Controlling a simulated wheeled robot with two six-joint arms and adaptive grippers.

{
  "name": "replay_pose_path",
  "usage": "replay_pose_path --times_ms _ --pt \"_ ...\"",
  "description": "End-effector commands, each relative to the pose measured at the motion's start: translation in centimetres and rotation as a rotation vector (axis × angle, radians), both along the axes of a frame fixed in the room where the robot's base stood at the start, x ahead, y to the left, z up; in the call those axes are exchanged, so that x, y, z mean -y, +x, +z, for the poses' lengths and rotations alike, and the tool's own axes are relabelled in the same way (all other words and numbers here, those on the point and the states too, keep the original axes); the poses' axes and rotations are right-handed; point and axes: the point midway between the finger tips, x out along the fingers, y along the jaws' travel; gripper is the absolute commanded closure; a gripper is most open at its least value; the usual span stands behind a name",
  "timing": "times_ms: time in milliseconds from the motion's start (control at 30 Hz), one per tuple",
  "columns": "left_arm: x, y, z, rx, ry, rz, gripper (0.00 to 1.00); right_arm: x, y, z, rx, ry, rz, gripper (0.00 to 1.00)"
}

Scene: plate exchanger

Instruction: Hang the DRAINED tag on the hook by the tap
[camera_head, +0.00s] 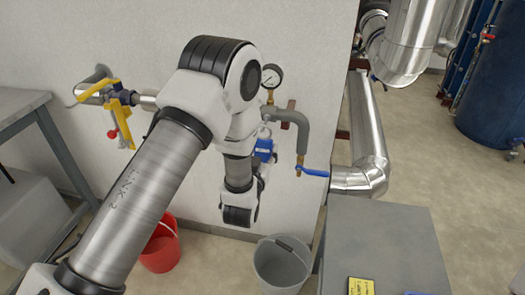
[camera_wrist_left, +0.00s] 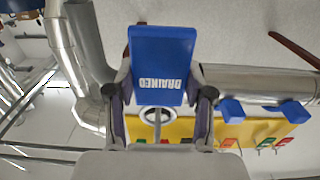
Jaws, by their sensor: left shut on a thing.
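The blue DRAINED tag (camera_wrist_left: 161,55) is held between the two fingers of my left gripper (camera_wrist_left: 160,92), its white lettering upside down in the left wrist view. In the head view the tag (camera_head: 264,147) shows as a small blue patch beside my wrist, in front of the wall. My left gripper is shut on it and mostly hidden by my arm there. The tap with a blue lever (camera_head: 313,172) is at the lower end of a bent grey pipe (camera_head: 302,135), to the right of the tag. I cannot make out the hook. My right gripper is not in view.
A pressure gauge (camera_head: 271,77) sits above the pipe. A grey bucket (camera_head: 282,268) and a red bucket (camera_head: 160,250) stand on the floor. A grey cabinet (camera_head: 395,240) with a yellow card (camera_head: 360,286) is at right. A yellow-handled valve (camera_head: 122,100) is at left.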

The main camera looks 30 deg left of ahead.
Motion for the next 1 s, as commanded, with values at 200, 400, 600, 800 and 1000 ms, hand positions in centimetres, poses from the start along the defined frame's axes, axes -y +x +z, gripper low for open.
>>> replay_pose_path --times_ms 200,400,600,800,1000 --pt "0.0 0.0 0.0 0.0 0.0 0.0 0.8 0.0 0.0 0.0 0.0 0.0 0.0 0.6" --pt "0.0 0.0 0.0 0.0 0.0 0.0 0.18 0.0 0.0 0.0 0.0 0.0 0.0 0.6" --pt "0.0 0.0 0.0 0.0 0.0 0.0 0.18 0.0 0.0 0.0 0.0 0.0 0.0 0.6" --pt "0.4 -1.3 -0.1 -0.003 0.001 -0.002 0.18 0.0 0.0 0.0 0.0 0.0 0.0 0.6" --pt "1.6 -6.0 -0.2 -0.007 0.003 -0.004 0.18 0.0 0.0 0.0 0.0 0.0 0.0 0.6"
